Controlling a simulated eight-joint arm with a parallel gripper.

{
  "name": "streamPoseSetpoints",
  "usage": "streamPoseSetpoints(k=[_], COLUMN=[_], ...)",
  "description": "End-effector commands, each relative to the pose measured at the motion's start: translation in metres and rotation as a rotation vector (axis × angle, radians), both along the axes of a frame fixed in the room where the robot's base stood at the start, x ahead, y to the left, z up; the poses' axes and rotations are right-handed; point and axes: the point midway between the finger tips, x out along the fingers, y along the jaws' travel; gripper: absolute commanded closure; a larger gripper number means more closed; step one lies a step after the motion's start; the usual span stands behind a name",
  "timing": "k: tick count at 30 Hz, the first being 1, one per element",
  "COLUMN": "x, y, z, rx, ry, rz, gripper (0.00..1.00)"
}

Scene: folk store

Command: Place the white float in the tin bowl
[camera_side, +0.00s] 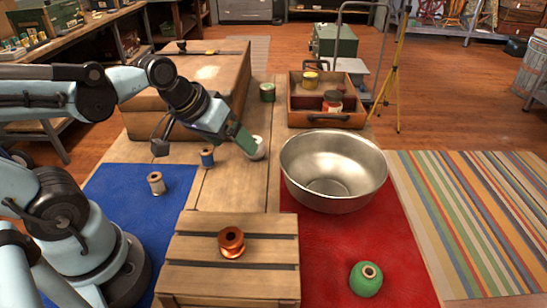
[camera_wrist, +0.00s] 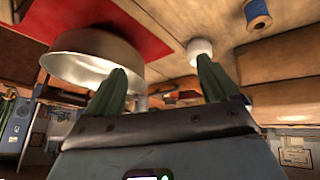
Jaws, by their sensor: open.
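The white float (camera_side: 257,150) stands on the wooden table strip, left of the tin bowl, partly hidden behind a finger of my gripper (camera_side: 245,141). In the wrist view the float (camera_wrist: 200,47) lies just beyond the tip of the right green finger. My gripper (camera_wrist: 161,64) is open, its fingers wide apart with nothing between them. Whether a finger touches the float I cannot tell. The wide tin bowl (camera_side: 333,165) rests at the upper end of the red mat and looks empty; it also shows in the wrist view (camera_wrist: 90,62).
A blue spool (camera_side: 207,157) stands left of the float and a beige spool (camera_side: 156,184) on the blue mat. A copper spool (camera_side: 231,241) sits on a crate (camera_side: 190,271). A green float (camera_side: 366,280) is on the red mat. A wooden case (camera_side: 297,116) is behind the bowl.

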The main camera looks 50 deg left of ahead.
Motion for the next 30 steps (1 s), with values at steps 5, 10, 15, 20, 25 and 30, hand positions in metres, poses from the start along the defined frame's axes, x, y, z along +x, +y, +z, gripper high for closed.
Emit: streamPoseSetpoints(k=[5, 10, 15, 20, 25, 30], x=[-0.010, -0.012, -0.011, -0.011, -0.005, 0.017], y=[-0.006, -0.006, -0.006, -0.006, -0.003, 0.007], z=[0.004, 0.005, 0.005, 0.005, 0.010, 0.023], rx=[0.162, 0.200, 0.199, 0.197, 0.179, 0.125], ry=[-0.054, -0.066, -0.066, -0.065, -0.035, 0.060], rz=[-0.167, -0.206, -0.203, -0.201, -0.170, -0.072], gripper=[0.12, 0.12, 0.12, 0.12, 0.12, 0.12])
